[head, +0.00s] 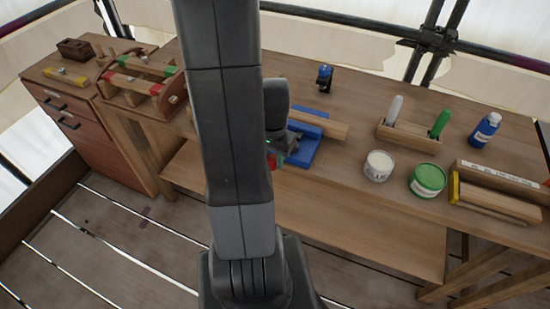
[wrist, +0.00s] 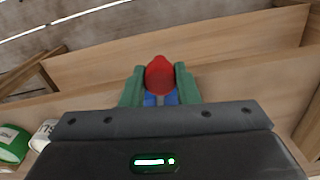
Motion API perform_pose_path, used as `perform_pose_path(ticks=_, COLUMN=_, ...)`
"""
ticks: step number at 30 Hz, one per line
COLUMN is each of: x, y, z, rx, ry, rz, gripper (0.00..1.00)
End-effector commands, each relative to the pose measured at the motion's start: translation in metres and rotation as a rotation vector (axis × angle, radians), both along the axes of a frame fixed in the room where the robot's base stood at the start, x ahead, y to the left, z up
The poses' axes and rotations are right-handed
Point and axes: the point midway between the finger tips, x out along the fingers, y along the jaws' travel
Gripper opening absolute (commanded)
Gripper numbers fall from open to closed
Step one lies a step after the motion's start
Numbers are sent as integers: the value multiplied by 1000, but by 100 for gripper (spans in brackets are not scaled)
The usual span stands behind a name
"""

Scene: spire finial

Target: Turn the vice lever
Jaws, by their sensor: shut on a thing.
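The blue vice (head: 306,146) stands on the workbench just right of my arm in the head view, with a light wooden piece (head: 318,124) lying across it. In the wrist view my gripper (wrist: 160,80) has its two green fingers on either side of a red knob-like end (wrist: 160,75), which I take to be on the vice lever. The fingers are shut on it. A little blue of the vice (wrist: 161,99) shows below the red end. My arm hides much of the vice and the lever in the head view.
A white tin (head: 378,166) and a green tin (head: 427,180) stand right of the vice. A wooden tool carrier (head: 140,85) sits at left. A small blue-topped item (head: 324,78) stands behind the vice.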

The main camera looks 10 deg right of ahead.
Motion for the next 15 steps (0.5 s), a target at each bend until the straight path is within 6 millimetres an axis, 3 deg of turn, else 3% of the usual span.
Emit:
perform_pose_path(ticks=7, x=11, y=9, z=0, rx=1, ry=-2, rz=-125, gripper=0)
perform_pose_path(ticks=15, x=12, y=10, z=0, rx=1, ry=-2, rz=-145, gripper=0)
